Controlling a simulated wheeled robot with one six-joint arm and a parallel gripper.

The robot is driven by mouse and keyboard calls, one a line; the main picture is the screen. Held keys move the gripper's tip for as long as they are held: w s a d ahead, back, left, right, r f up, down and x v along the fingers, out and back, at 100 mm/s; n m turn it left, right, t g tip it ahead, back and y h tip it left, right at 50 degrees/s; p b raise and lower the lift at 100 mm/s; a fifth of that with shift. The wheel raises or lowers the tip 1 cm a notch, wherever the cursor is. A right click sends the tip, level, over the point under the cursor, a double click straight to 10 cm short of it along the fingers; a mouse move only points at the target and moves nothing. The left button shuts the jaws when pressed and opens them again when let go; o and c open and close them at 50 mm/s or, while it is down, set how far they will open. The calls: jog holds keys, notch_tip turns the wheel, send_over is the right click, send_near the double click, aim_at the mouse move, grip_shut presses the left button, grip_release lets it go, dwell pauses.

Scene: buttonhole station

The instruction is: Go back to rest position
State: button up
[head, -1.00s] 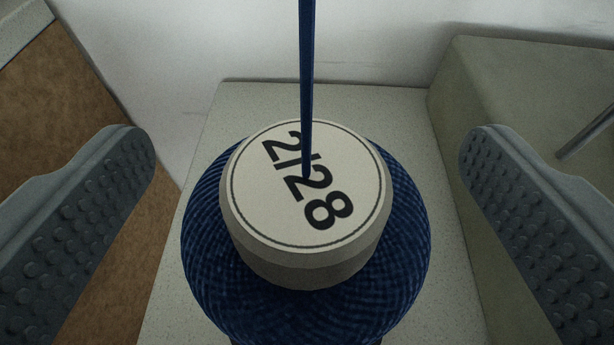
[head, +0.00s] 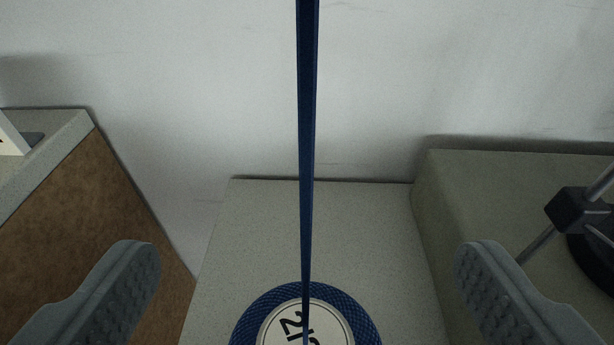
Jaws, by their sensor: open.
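My gripper (head: 307,262) is open and empty, with one grey studded finger at the lower left and the other at the lower right. A blue thread spool (head: 258,312) with a white round top label (head: 330,318) stands at the bottom middle, partly cut off by the picture's edge. It lies beyond the fingertips' gap, apart from both fingers. A blue thread (head: 307,130) runs up from the spool to the top edge of the picture. Only part of the label's number shows.
The spool stands on a pale speckled surface (head: 330,230) against a white wall (head: 180,90). A brown-sided cabinet (head: 95,230) stands left. A greenish-grey block (head: 480,190) stands right, with a metal rod and black clamp (head: 578,212) near it.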

jog(key=s+r+t, duration=0.1)
jog(key=s+r, duration=0.3)
jog(key=s, duration=0.8)
jog(key=s+r+t, duration=0.1)
jog(key=s+r, duration=0.3)
jog(key=s, duration=0.8)
jog(key=s+r, duration=0.4)
jog(key=s, duration=0.9)
jog(key=shift+r+t+h, duration=0.3)
jog(key=shift+t, duration=0.1)
